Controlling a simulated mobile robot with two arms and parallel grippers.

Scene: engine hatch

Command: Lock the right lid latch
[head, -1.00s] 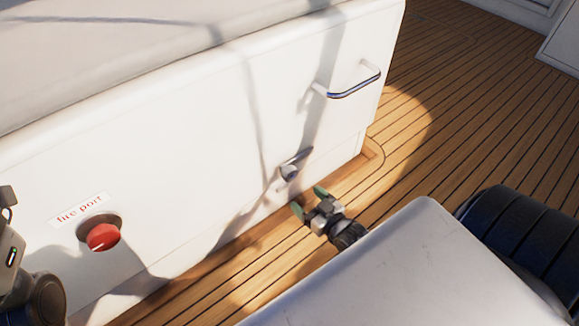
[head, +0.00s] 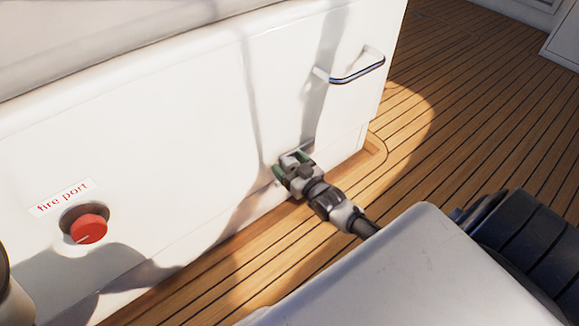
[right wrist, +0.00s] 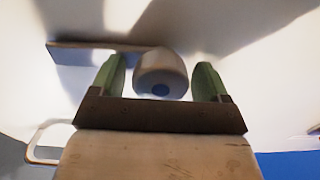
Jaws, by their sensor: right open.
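The right lid latch (head: 289,158) is a small metal handle low on the white hatch wall, largely hidden behind my right gripper in the head view. My right gripper (head: 287,165) is at the latch, with its green-tipped fingers pointing at the wall. In the right wrist view the latch's rounded hub (right wrist: 161,73) sits between the two open green fingers (right wrist: 161,80), with a visible gap on each side. The latch's flat lever (right wrist: 85,45) runs to the left behind the left finger. My left gripper is not in view.
A red fire port knob (head: 88,228) is on the wall at the left. A metal grab handle (head: 357,70) sticks out at the upper right of the wall. The wooden deck (head: 450,130) is clear to the right.

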